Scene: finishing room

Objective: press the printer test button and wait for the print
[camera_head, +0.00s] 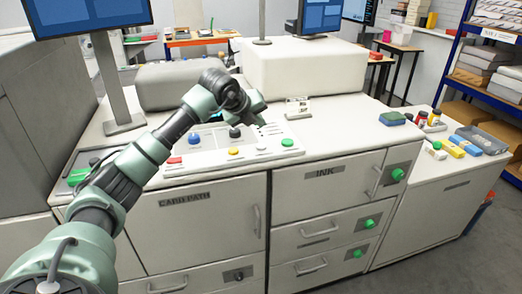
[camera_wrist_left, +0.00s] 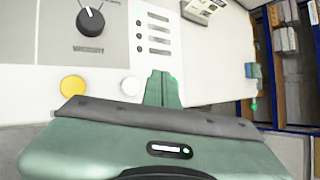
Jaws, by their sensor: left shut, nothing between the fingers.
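The printer control panel (camera_head: 215,155) lies on top of the white cabinet, with red (camera_head: 174,160), yellow (camera_head: 233,151), white (camera_head: 261,147) and green (camera_head: 287,142) buttons in a row. I cannot read which is the test button. My left gripper (camera_head: 262,122) is above the panel's right part, angled down and shut with nothing in it. In the left wrist view its closed fingers (camera_wrist_left: 163,88) are right of the white button (camera_wrist_left: 131,86) and yellow button (camera_wrist_left: 73,85). A sliver of green shows by the fingers; the green button is mostly hidden there. My right gripper is not in view.
Black knobs (camera_head: 235,132) stand up from the panel. A small sign stand (camera_head: 298,107) is behind it. A blue-and-green sponge-like block (camera_head: 391,118) lies to the right. A monitor post (camera_head: 108,80) rises at the left.

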